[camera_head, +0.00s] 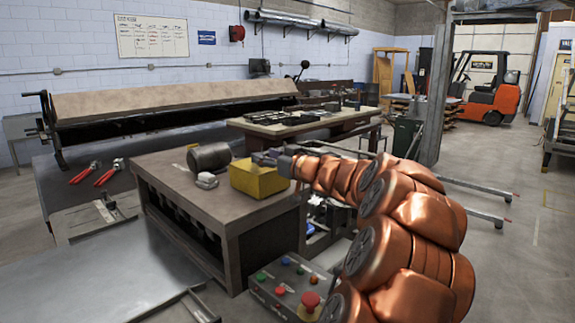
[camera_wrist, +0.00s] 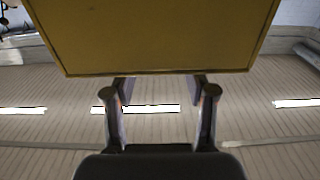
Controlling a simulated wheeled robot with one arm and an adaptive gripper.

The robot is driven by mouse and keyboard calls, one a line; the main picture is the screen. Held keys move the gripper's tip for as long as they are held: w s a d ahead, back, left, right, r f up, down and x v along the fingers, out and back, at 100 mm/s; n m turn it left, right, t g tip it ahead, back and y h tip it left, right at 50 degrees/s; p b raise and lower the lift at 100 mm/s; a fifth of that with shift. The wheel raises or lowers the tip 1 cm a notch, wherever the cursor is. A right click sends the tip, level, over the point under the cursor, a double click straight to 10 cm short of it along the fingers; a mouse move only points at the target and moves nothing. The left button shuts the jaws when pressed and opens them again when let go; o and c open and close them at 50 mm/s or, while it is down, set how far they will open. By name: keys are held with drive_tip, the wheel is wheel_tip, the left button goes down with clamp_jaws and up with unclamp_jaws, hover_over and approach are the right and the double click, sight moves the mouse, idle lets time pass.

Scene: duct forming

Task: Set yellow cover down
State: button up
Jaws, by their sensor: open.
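The yellow cover (camera_head: 257,178) is a box-like piece on the brown workbench's top, close to its right edge, and looks level. Whether its whole underside touches the bench is hard to tell. My gripper (camera_head: 272,158) is at the cover's upper right side in the head view, with the fingers small and partly hidden there. In the wrist view the yellow cover (camera_wrist: 155,35) fills the upper middle, just beyond the fingertips. My gripper (camera_wrist: 160,84) has its two fingers spread apart there, with an empty gap between them at the cover's edge.
The workbench (camera_head: 180,185) also holds a dark cylinder (camera_head: 209,157) and a small grey piece (camera_head: 207,181), left of the cover. A control box (camera_head: 290,287) with coloured buttons stands in front. A second table (camera_head: 290,124) with dark parts stands behind. The bench's left front top is clear.

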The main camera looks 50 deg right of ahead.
drive_tip(key=s+b, duration=0.1)
drive_tip(key=s, duration=0.7)
drive_tip(key=shift+s+a, duration=0.35)
drive_tip(key=shift+a, duration=0.1)
idle(0.3)
